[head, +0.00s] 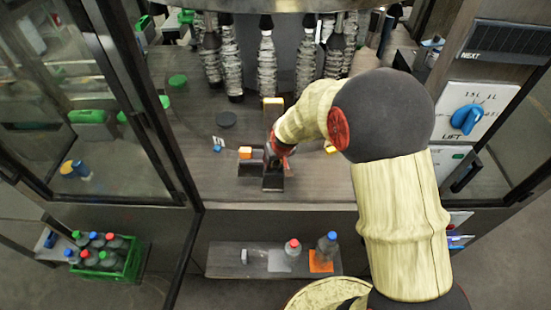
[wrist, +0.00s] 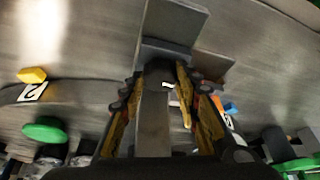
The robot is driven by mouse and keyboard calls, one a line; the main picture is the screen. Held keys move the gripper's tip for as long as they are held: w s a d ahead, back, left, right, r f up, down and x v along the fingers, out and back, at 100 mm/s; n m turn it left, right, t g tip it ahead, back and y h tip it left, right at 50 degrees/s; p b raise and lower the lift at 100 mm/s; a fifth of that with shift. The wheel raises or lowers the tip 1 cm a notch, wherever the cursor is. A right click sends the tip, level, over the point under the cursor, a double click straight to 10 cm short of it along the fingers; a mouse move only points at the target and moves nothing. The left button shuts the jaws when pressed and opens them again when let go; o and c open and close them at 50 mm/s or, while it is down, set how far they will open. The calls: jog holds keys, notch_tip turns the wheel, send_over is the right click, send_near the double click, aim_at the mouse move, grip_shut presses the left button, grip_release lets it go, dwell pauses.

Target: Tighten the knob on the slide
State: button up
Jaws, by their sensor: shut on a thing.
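The slide (head: 250,170) is a dark grey metal assembly of plates on the machine's work surface, at the middle of the head view. In the wrist view the slide's grey plate (wrist: 174,20) is at the top. A flat grey bar (wrist: 152,125) runs down from there between my fingers. My gripper (head: 273,158) is down over the slide. In the wrist view its two yellow-padded fingers (wrist: 160,80) close around a dark rounded part that appears to be the knob (wrist: 160,68). The fingers hide most of it. Its tightness cannot be seen.
A dark round disc (head: 226,118) lies farther back. Several ribbed hoses (head: 266,65) hang behind. Bottles stand on the front shelf (head: 225,258). A glass door (head: 110,100) is at left, and a blue LIFT knob (head: 466,118) at right.

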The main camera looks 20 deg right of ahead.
jog(key=m+b, duration=0.1)
jog(key=m+h+b, duration=0.1)
jog(key=b, duration=0.1)
jog(key=shift+w+a+f, duration=0.15)
jog(key=shift+f, duration=0.05)
jog(key=m+h+b, duration=0.1)
jog(key=m+b, duration=0.2)
jog(key=b, duration=0.3)
jog(key=shift+f, duration=0.15)
jog(key=m+h+b, duration=0.1)
jog(key=m+b, duration=0.2)
jog(key=b, duration=0.1)
jog(key=shift+a+g, duration=0.15)
jog(key=shift+g, duration=0.25)
jog(key=shift+r+m+g+h+b, duration=0.3)
jog(key=shift+m+b, duration=0.75)
jog(key=shift+m, duration=0.05)
jog(key=o, duration=1.2)
jog(key=shift+c, duration=0.2)
jog(key=shift+r, duration=0.1)
jog(key=v, duration=0.7)
jog(key=shift+r, duration=0.4)
